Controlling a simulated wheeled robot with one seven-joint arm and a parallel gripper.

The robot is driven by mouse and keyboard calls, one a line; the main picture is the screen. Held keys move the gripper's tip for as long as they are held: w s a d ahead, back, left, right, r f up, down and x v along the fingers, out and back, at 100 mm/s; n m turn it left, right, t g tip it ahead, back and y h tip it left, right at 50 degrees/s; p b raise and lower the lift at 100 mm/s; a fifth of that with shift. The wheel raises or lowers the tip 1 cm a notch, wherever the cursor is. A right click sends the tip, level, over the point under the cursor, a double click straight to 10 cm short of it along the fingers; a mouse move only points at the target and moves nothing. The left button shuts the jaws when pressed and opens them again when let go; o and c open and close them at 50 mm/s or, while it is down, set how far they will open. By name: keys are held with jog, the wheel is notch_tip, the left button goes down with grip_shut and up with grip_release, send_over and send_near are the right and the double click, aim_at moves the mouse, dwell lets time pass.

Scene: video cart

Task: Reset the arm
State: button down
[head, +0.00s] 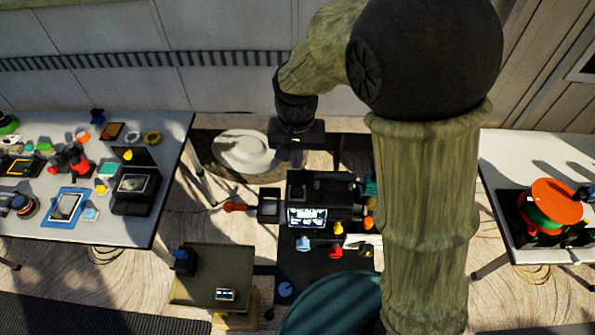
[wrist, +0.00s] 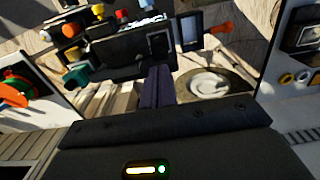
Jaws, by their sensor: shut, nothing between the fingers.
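My arm rises at the right of centre in the head view and bends over toward the back. My gripper (head: 297,158) hangs at its end, pointing down above the far edge of the dark video cart (head: 310,262). In the wrist view my gripper (wrist: 155,75) shows as two dark fingers pressed together, with nothing between them. The fingers look apart from the black device (head: 318,187) on the cart, which lies ahead of them in the wrist view. My arm hides part of the cart's right side.
A left table (head: 140,215) carries many small items. A right table (head: 500,165) holds an orange-topped object (head: 556,200). A white round object (head: 243,150) lies on the floor behind the cart. A low olive-coloured tray stand (head: 215,262) is left of the cart. A wall closes the back.

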jog(key=shift+d, duration=0.1)
jog(key=shift+t, duration=0.6)
jog(key=d+f+b, duration=0.1)
jog(key=d, duration=0.2)
jog(key=s+d+f+b, duration=0.1)
jog(key=d+f+b, duration=0.1)
jog(key=d, duration=0.2)
jog(key=d+f+b, duration=0.2)
jog(key=d, duration=0.2)
jog(key=shift+s+f, duration=0.1)
jog(key=shift+s, duration=0.15)
jog(key=shift+m+t, duration=0.3)
jog(key=shift+t, duration=0.4)
jog(key=s+d+f+b, duration=0.1)
jog(key=d, duration=0.1)
jog(key=s+d+f+b, duration=0.1)
jog(key=s+d+b, duration=0.1)
jog(key=d, duration=0.1)
jog(key=s+d+f+b, duration=0.1)
jog(key=s+d+f, duration=0.1)
jog(key=d, duration=0.1)
jog(key=shift+d+f, duration=0.1)
jog(key=shift+d, duration=0.05)
jog(key=shift+s+d, duration=0.15)
jog(key=shift+d, duration=0.1)
